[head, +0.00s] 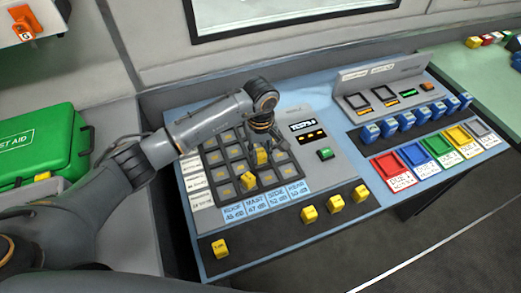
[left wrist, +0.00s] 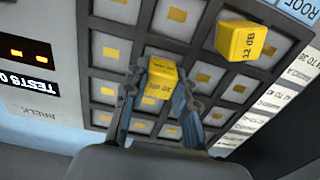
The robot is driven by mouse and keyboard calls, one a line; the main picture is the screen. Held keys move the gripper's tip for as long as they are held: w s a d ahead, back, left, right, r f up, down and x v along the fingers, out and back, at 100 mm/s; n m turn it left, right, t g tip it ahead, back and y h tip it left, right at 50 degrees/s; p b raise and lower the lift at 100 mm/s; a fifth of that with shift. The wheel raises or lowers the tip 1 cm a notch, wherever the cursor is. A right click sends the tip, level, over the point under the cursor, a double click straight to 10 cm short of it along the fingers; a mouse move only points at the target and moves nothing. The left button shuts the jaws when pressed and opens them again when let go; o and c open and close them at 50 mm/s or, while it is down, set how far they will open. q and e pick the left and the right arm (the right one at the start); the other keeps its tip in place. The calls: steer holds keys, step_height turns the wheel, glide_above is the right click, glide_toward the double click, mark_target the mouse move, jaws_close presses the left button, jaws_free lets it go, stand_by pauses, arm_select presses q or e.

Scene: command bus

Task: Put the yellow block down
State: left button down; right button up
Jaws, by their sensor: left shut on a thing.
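My left gripper (head: 264,138) is over the grid board (head: 213,158) on the blue console and is shut on a yellow block (head: 261,155). In the left wrist view the held yellow block (left wrist: 158,85) sits between the two fingers of the gripper (left wrist: 158,90), over a cell of the grid. Whether it touches the board is unclear. Another yellow block (head: 248,180), marked 12 dB in the left wrist view (left wrist: 240,42), is in a cell at the grid's front. My right gripper is not in view.
Several yellow blocks stand on the dark front strip, including one at the left (head: 219,248) and one at the right (head: 360,193). Blue blocks (head: 406,121) line the right panel above coloured trays (head: 414,154). A green first aid case (head: 40,145) is at the left.

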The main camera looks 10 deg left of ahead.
mark_target(261, 152)
arm_select(q)
steer(key=shift+f, duration=0.2)
steer(key=c, duration=1.1)
jaws_free()
steer(key=shift+o, duration=0.2)
steer(key=shift+r, duration=0.4)
step_height(261, 152, up, 12)
steer(key=b, duration=0.2)
steer(key=shift+f+b, duration=0.2)
steer(key=shift+b, duration=0.2)
